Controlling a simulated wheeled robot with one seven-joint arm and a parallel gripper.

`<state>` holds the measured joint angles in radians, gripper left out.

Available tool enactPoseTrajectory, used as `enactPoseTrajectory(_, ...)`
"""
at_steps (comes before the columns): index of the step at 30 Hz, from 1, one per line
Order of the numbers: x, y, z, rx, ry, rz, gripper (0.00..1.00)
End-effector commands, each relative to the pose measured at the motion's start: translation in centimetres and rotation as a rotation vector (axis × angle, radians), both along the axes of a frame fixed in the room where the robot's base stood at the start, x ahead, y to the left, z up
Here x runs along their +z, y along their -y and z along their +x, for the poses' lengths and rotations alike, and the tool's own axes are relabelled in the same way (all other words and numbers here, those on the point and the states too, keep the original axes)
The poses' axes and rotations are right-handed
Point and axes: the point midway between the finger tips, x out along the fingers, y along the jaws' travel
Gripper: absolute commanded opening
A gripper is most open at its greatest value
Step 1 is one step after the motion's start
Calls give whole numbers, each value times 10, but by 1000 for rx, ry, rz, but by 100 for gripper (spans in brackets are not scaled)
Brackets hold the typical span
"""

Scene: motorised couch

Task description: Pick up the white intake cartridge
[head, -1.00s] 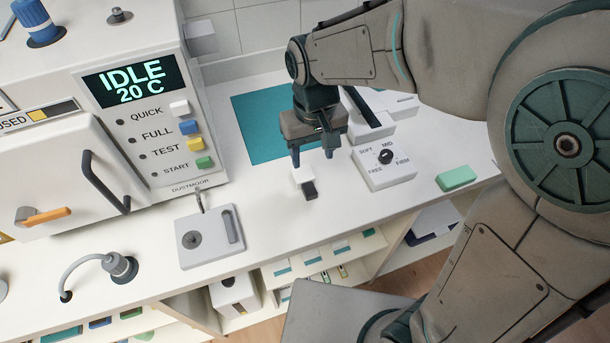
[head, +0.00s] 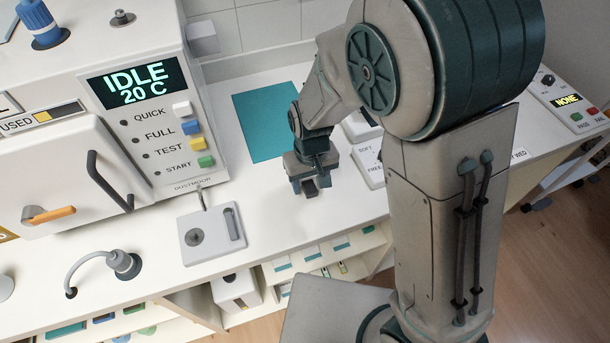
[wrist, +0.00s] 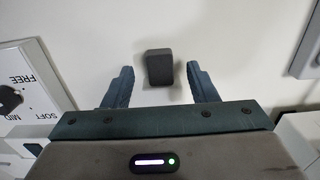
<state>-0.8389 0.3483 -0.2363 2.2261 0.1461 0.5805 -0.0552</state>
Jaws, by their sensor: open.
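The intake cartridge shows now only as its dark end (head: 310,188) in the head view; its white body is hidden under my gripper. My gripper (head: 311,183) points down over it near the counter, with a finger on either side. In the wrist view the dark end (wrist: 158,67) stands between the open fingers of my gripper (wrist: 160,75), with gaps on both sides and no visible contact.
A teal mat (head: 263,125) lies behind my gripper. A dial box (head: 368,162) stands to its right, partly behind my arm. The machine (head: 150,130) is at left, with a grey plate (head: 211,234) in front. The counter's front edge is close.

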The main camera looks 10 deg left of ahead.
Motion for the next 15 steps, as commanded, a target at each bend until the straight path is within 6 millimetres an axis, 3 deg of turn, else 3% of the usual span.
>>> enactPoseTrajectory(4,-13,0,-1,1,-3,-2,53)
enactPoseTrajectory(12,-15,0,0,1,0,0,53)
enactPoseTrajectory(15,-15,0,0,1,0,0,28)
